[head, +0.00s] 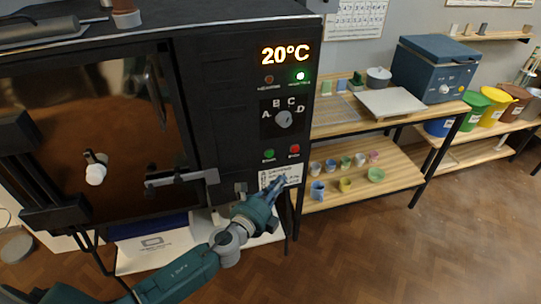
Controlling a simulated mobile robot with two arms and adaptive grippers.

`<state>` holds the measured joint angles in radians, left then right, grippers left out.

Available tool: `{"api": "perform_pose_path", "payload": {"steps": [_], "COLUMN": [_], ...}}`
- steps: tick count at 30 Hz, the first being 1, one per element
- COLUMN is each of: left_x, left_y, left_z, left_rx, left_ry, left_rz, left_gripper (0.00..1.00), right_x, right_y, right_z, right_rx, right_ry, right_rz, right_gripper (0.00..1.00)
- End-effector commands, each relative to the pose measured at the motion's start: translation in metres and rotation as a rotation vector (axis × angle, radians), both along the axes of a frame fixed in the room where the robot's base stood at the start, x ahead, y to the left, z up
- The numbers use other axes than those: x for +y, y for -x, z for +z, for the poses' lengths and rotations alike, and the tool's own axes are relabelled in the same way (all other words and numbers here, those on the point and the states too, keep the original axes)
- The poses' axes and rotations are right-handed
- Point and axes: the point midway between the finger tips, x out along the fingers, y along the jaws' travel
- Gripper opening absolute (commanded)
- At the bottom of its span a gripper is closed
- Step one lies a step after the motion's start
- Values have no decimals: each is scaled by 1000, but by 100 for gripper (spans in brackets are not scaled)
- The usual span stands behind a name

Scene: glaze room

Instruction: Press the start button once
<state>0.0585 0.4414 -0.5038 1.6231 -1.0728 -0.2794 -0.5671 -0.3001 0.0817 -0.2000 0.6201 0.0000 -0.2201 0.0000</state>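The black kiln's control panel stands in the middle of the head view. The green button (268,154), with a small label under it too fine to read surely, is the likely start button. A red button (294,149) sits to its right. My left gripper (281,181) is below the two buttons, in front of a white notice (294,173) and partly covering it. Its fingers look close together and empty, apart from the green button in the picture. My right gripper is not in view.
The display (285,54) reads 20°C. A dial (283,119) lies among letters A to D. The kiln door (95,150) is at left. A wooden shelf (400,180) with cups stands at right.

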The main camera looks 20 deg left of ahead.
Motion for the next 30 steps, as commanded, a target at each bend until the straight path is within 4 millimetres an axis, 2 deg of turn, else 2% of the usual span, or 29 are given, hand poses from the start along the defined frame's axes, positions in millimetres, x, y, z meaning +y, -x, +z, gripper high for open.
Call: {"api": "perform_pose_path", "payload": {"steps": [6,19,30], "left_x": [9,42,49], "left_y": [-14,-61,-73], "left_z": [0,-2,0], "left_rx": [-1,1,1], "left_ry": [-1,1,2], "left_rz": [1,1,1], "left_gripper": [0,0,0], "right_x": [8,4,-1], "right_y": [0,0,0], "right_z": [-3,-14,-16], "right_rx": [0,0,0], "right_ry": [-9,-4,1], "right_rz": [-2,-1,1], "right_gripper": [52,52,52]}}
